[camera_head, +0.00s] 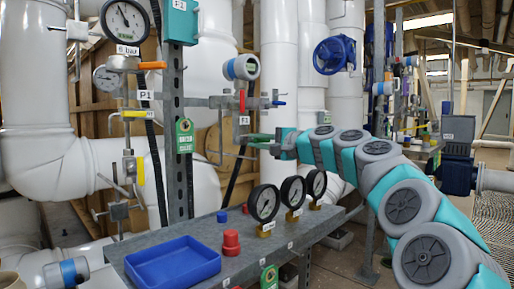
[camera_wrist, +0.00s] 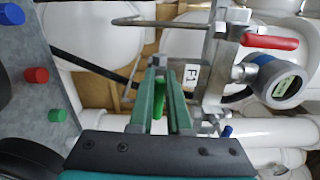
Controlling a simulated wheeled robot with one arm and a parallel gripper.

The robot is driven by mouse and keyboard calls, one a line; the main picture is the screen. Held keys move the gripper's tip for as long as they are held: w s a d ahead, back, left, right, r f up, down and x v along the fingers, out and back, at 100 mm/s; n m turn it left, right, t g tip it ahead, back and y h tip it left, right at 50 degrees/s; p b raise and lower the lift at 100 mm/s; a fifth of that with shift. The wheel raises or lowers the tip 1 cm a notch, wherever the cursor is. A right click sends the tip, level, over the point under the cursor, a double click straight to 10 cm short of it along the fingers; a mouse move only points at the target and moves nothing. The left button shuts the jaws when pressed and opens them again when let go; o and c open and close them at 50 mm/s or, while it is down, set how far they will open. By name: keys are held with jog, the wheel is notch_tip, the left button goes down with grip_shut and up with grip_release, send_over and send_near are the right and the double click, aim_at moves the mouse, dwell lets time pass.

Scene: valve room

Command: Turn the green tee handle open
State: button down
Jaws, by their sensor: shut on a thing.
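The green tee handle (camera_wrist: 159,104) shows as a bright green strip between the two dark green fingers of my gripper (camera_wrist: 161,76) in the wrist view. The fingers are shut on it, one on each side, and cover much of it. In the head view my gripper (camera_head: 262,138) reaches left from my arm to the small pipework below the red lever. The handle cannot be told apart from the fingers there.
A red lever (camera_head: 242,100) and a round transmitter (camera_head: 242,67) sit just above my gripper; the transmitter also shows in the wrist view (camera_wrist: 280,82). A bench (camera_head: 240,262) with gauges, a blue tray (camera_head: 172,264) and caps stands in front. A blue handwheel (camera_head: 334,55) is behind.

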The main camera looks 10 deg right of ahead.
jog(key=shift+f+n, duration=0.15)
jog(key=shift+n, duration=0.25)
jog(key=c, duration=0.9)
grip_release()
jog(key=v, duration=0.7)
jog(key=shift+s+d, duration=0.25)
jog(key=shift+s, duration=0.05)
